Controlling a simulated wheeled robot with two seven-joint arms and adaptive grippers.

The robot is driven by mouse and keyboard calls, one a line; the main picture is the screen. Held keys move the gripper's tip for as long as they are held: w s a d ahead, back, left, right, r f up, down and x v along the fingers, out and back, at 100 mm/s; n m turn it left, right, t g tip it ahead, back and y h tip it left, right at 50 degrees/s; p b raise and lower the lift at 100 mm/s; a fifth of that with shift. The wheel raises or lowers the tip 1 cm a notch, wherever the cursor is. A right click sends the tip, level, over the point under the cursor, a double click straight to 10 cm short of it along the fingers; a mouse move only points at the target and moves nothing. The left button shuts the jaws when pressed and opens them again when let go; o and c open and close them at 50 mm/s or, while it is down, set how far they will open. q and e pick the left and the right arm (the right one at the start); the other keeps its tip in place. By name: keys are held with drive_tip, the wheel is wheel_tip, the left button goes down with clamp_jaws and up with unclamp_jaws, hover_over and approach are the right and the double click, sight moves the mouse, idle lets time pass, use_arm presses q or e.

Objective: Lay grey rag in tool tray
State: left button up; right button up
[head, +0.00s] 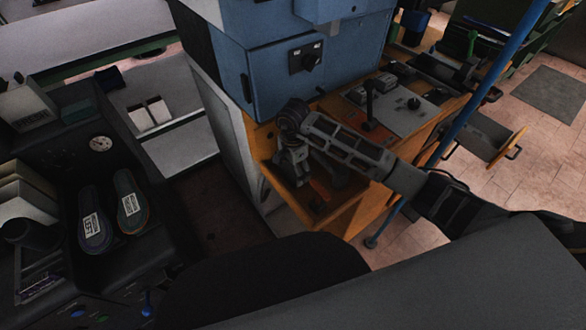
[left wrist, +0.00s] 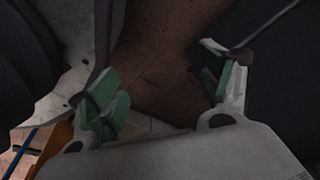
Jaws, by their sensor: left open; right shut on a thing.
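My right gripper (head: 291,172) comes in from the right in the head view and points down over an orange-brown tool tray (head: 345,210) at the near end of the bench. It is shut on a small dark grey thing that looks like the grey rag; the arm and fingers hide most of it. I cannot tell whether it touches the tray floor. My left gripper (left wrist: 160,92) shows only in the left wrist view, open and empty, its green pads wide apart above brown floor.
A blue press cabinet (head: 300,60) stands behind the tray. A grey control plate (head: 400,103) with a lever lies right of it. A blue post (head: 490,75) rises at right. Two insoles (head: 94,222) lie on the dark console at left.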

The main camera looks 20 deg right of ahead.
drive_tip(key=shift+f, duration=0.1)
drive_tip(key=o, duration=0.7)
use_arm(q)
drive_tip(key=shift+w+d+r, duration=0.1)
drive_tip(key=shift+d+r, duration=0.1)
drive_tip(key=shift+r, duration=0.1)
drive_tip(key=shift+w, duration=0.15)
use_arm(e)
drive_tip(key=shift+r, duration=0.2)
use_arm(q)
drive_tip(key=shift+s+a+f+p, duration=0.25)
drive_tip(key=shift+s+a+f, duration=0.15)
drive_tip(key=shift+f, duration=0.2)
drive_tip(key=shift+s+a+f+p, duration=0.25)
drive_tip(key=shift+a+f, duration=0.25)
drive_tip(key=shift+f, duration=0.05)
use_arm(e)
wheel_tip(320, 180, up, 12)
use_arm(q)
drive_tip(key=shift+w+d, duration=0.1)
